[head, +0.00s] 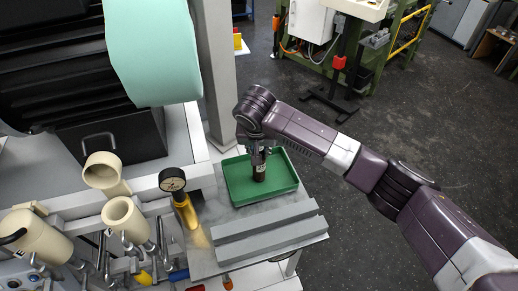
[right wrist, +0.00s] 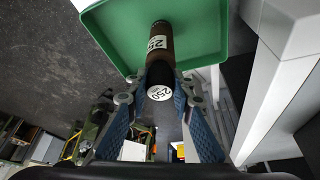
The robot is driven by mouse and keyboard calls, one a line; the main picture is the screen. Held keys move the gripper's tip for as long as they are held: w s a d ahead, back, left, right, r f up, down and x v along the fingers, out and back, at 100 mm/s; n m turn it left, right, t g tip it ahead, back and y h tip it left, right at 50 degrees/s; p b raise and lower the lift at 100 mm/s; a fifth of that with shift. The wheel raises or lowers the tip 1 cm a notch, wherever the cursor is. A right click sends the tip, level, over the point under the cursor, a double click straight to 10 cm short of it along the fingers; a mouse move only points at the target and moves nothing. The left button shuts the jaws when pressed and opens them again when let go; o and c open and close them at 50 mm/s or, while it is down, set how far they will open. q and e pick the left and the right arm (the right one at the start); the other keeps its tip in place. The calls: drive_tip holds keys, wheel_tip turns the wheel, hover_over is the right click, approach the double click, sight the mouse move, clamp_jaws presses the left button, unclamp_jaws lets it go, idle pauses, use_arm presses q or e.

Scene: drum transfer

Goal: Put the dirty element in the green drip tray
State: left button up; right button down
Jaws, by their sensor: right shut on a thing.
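The green drip tray (head: 284,187) lies on the grey metal bench in the head view; it fills the top of the right wrist view (right wrist: 108,30). The dirty element (head: 259,173) is a dark brown cylinder with a white "250" label, upright over the tray's floor inside its rim. In the right wrist view the element (right wrist: 161,42) stands between my fingers, its far end against the tray's green. My right gripper (head: 261,150) is shut on its upper part, pointing down. I cannot tell whether its lower end touches the tray floor. My left gripper is not in view.
A grey raised rail (head: 265,236) runs in front of the tray. A grey post (head: 215,80) rises behind the tray. Open floor lies to the right.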

drive_tip(key=c, duration=1.7)
unclamp_jaws()
drive_tip(key=shift+s+r, duration=0.1)
drive_tip(key=shift+r, duration=0.3)
drive_tip(key=b+v, duration=0.2)
drive_tip(key=v, duration=0.9)
drive_tip(key=shift+r, duration=0.2)
